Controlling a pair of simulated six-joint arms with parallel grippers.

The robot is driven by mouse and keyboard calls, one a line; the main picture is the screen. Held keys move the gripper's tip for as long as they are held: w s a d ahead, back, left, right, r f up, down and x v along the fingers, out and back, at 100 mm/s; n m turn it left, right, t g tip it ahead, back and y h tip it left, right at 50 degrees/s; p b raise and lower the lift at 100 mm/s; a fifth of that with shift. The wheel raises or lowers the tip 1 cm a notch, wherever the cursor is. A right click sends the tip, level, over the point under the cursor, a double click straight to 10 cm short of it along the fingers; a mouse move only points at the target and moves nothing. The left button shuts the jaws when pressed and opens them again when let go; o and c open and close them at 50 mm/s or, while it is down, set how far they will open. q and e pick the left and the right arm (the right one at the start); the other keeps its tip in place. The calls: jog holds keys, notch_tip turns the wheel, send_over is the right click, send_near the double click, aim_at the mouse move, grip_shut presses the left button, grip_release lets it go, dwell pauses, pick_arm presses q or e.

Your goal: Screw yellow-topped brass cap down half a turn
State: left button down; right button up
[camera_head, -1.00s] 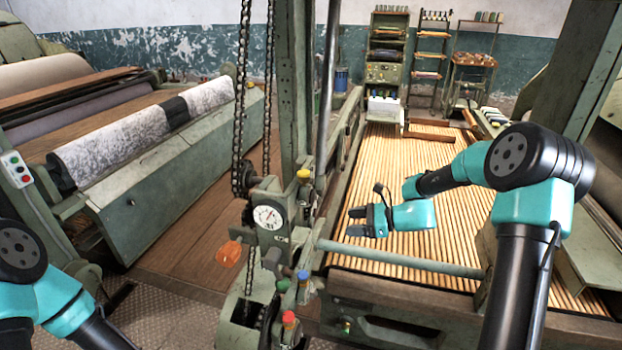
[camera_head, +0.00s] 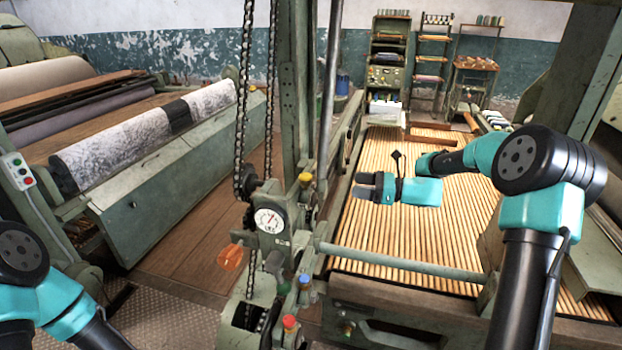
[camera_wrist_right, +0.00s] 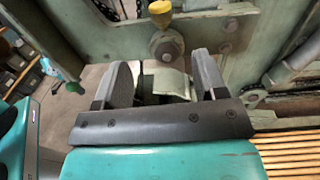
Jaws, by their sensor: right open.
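The yellow-topped brass cap (camera_head: 305,178) sits upright on the green machine housing beside the dial gauge.
The dial gauge (camera_head: 269,220), hanging chains (camera_head: 243,110) and an upright steel rod (camera_head: 331,90) stand close to the cap. The slatted bed (camera_head: 440,225) lies below my right gripper.

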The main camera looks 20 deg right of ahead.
aim_at(305, 179)
jog(key=x, duration=1.4)
jog(key=shift+w+a, duration=0.1)
jog(key=shift+a, duration=0.2)
jog(key=c, duration=0.9)
jog(key=shift+m+t+h, duration=0.7)
jog(key=shift+m+t, duration=0.1)
jog(key=shift+t, duration=0.2)
